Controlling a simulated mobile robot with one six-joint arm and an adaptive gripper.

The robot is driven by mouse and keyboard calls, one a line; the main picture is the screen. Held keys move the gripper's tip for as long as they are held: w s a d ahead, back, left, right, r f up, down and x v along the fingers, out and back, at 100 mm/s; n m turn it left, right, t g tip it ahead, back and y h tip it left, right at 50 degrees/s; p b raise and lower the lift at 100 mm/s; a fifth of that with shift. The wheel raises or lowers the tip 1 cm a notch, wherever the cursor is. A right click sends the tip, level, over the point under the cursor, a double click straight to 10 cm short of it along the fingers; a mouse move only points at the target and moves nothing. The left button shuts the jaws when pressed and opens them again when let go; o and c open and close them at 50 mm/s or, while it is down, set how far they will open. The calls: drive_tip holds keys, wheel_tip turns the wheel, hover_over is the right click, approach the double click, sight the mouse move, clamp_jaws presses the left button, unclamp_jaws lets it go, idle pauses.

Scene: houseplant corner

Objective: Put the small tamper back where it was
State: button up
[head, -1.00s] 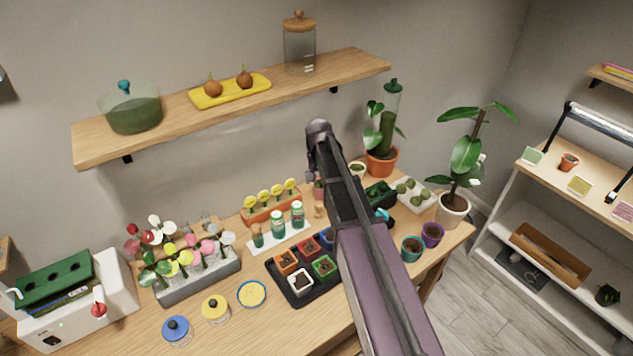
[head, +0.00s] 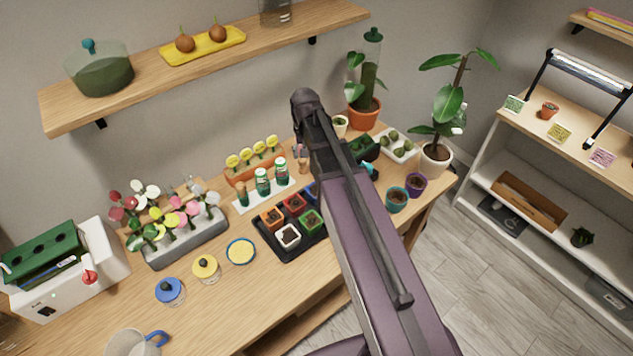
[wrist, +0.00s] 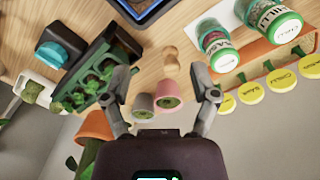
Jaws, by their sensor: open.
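A small pale wooden piece with a rounded knob, which looks like the small tamper (wrist: 171,62), stands on the wooden bench in the wrist view. It also shows beside my arm in the head view (head: 303,166). My gripper (wrist: 171,85) is open and empty, its fingers spread to either side of the tamper's line. The tamper shows just beyond the fingertips, not touched by them. A pink pot (wrist: 168,96) and a grey pot (wrist: 144,106) show between the fingers. In the head view my arm hides the gripper.
Labelled jars (wrist: 211,38) and an orange holder with yellow tags (wrist: 262,55) flank the right finger. A dark green tray of plants (wrist: 98,75) is close to the left finger. A black seedling tray (head: 272,246) stands in front. A shelf (head: 120,105) overhangs the bench.

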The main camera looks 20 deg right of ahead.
drive_tip(key=s+n, duration=0.2)
drive_tip(key=s, duration=1.1)
drive_tip(key=shift+s+a+n, duration=0.2)
drive_tip(key=shift+s+n, duration=0.15)
drive_tip(key=shift+n, duration=0.05)
